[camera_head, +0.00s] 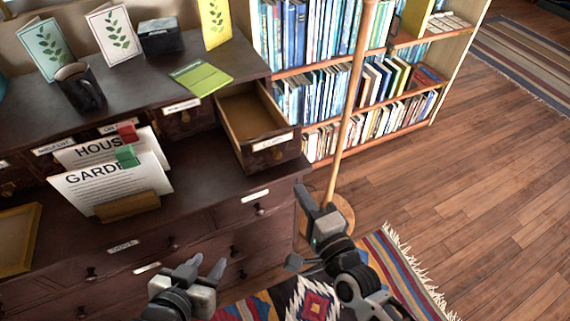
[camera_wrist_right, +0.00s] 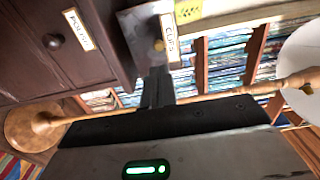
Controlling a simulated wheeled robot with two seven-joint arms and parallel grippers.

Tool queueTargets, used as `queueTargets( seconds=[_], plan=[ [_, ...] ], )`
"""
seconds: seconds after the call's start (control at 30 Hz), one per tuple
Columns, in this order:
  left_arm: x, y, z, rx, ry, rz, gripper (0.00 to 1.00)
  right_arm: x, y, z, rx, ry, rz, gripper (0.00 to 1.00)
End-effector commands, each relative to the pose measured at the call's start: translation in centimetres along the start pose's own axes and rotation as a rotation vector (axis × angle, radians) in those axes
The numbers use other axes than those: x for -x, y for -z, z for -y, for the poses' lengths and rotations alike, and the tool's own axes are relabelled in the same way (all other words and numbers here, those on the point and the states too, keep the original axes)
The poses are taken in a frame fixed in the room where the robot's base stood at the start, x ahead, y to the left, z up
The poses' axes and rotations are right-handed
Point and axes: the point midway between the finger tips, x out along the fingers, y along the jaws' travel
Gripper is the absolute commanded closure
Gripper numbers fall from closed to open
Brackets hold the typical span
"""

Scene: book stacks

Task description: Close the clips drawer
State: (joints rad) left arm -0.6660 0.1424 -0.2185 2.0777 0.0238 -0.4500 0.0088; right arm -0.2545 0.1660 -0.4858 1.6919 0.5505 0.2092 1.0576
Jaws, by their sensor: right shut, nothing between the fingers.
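The clips drawer (camera_head: 258,115) sticks out, open and empty-looking, from the upper row of the dark wooden desk in the head view. Its front carries a label reading CLIPS (camera_wrist_right: 170,38) and a small knob in the right wrist view. My right gripper (camera_head: 303,194) is shut and empty, below and to the right of the drawer front. In the right wrist view its fingers (camera_wrist_right: 157,84) point toward the drawer front; I cannot tell whether they touch it. My left gripper (camera_head: 207,268) is open and empty in front of the lower drawers.
A wooden pole on a round base (camera_head: 336,212) stands close to my right gripper. A bookcase (camera_head: 315,68) is behind it. Paper signs (camera_head: 110,185), a mug (camera_head: 80,88) and cards are on the desk.

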Motion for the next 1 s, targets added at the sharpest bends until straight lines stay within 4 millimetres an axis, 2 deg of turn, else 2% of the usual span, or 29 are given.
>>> queueTargets(
  seconds=[0.03, 0.2, 0.4, 0.6, 1.0],
  plan=[
    [0.1, 0.0, 0.0, 0.0, 0.0, 0.001, 0.64, -1.3, 0.0, 0.1, 0.001, 0.004, -0.001, 1.0],
    [0.1, -0.1, 0.0, -0.002, 0.001, 0.005, 0.64, -4.8, 0.0, 0.1, 0.002, 0.002, 0.0, 1.0],
    [0.1, -0.2, 0.0, -0.005, 0.001, 0.008, 0.64, -7.6, 0.0, 0.0, 0.003, 0.0, 0.001, 1.0],
    [0.1, -0.3, 0.1, -0.012, 0.001, 0.011, 0.64, -8.7, 0.0, 0.0, 0.003, -0.001, 0.001, 1.0],
    [0.1, -0.4, 0.2, -0.015, 0.001, 0.011, 0.64, -8.8, 0.2, 0.0, 0.003, 0.0, -0.003, 1.0]
  ],
)
